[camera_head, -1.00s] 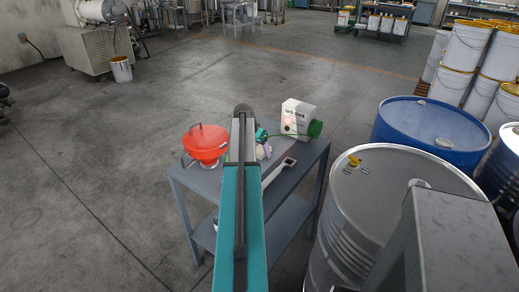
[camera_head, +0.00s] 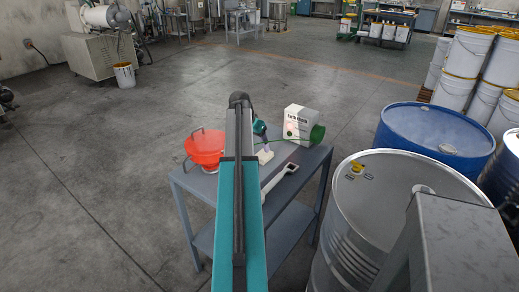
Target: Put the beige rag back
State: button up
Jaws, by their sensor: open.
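A small pale beige item that looks like the rag (camera_head: 265,156) lies on the grey trolley table (camera_head: 292,184), just right of my arm. My gripper (camera_head: 266,147) points down right above it, with a teal wrist behind. It is small in this view; it looks open, and I cannot tell whether its fingers touch the rag. My teal and black arm hides the middle of the table and perhaps part of the rag.
A red funnel-like vessel (camera_head: 206,149) stands on the table's left. A white box (camera_head: 298,121) with a green round part (camera_head: 316,134) stands at the back right. A grey long-handled tool (camera_head: 279,178) lies in front. A steel drum (camera_head: 398,185) stands close to the right.

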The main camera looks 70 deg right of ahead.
jog(key=shift+v, duration=1.95)
